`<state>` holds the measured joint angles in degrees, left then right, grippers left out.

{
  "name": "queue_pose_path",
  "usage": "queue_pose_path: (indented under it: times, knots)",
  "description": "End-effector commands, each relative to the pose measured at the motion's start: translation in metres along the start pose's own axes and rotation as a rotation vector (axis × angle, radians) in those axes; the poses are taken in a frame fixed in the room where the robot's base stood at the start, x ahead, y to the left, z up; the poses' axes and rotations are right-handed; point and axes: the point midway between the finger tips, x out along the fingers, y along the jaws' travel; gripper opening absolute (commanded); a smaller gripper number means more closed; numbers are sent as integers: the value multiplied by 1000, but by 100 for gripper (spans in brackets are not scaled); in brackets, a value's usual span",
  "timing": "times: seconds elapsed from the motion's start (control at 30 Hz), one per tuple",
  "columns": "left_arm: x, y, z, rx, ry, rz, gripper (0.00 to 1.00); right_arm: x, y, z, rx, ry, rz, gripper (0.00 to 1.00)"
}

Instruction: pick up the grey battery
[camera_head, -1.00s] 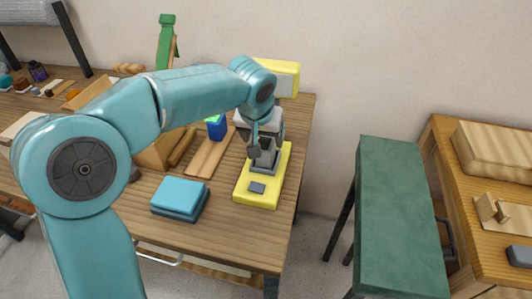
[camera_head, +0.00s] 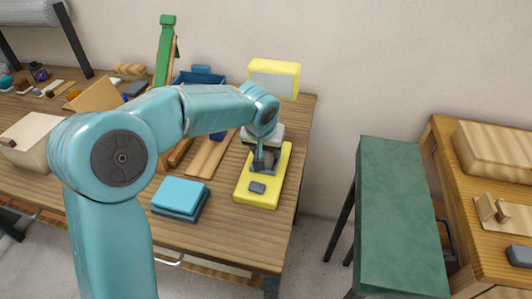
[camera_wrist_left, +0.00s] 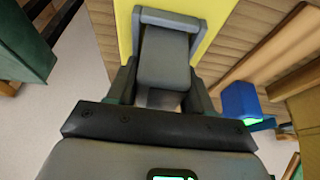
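A grey block (camera_wrist_left: 164,58), which looks like the grey battery, stands in a grey frame on a yellow base (camera_head: 245,190) on the wooden table. My left gripper (camera_head: 265,158) is low over this base and hides most of the block in the head view. In the left wrist view its fingers (camera_wrist_left: 160,95) are on both sides of the block. I cannot tell whether they press on it. My right gripper is not in view.
A teal stacked block (camera_head: 180,196) sits left of the base. A blue block (camera_wrist_left: 238,100) and wooden strips (camera_head: 212,155) lie near the gripper. A yellow-framed panel (camera_head: 274,78) stands behind. A green-topped table (camera_head: 395,210) is to the right, across a gap.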

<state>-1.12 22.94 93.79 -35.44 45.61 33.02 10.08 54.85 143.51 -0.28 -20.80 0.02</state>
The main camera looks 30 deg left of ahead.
Motion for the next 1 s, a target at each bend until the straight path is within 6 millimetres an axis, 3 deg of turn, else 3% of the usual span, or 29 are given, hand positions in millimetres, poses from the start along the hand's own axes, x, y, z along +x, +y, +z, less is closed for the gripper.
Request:
queue_pose_path:
  times: [0.27, 0.47, 1.0]
  knots:
    - [-2, 0, -1, 0, 1, 1, 8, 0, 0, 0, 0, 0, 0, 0]
    - [-22, 1, -10, 0, 6, 1, 8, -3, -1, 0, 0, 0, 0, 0]
    - [-150, 1, -63, -1, 5, 2, 8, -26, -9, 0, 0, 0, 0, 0]
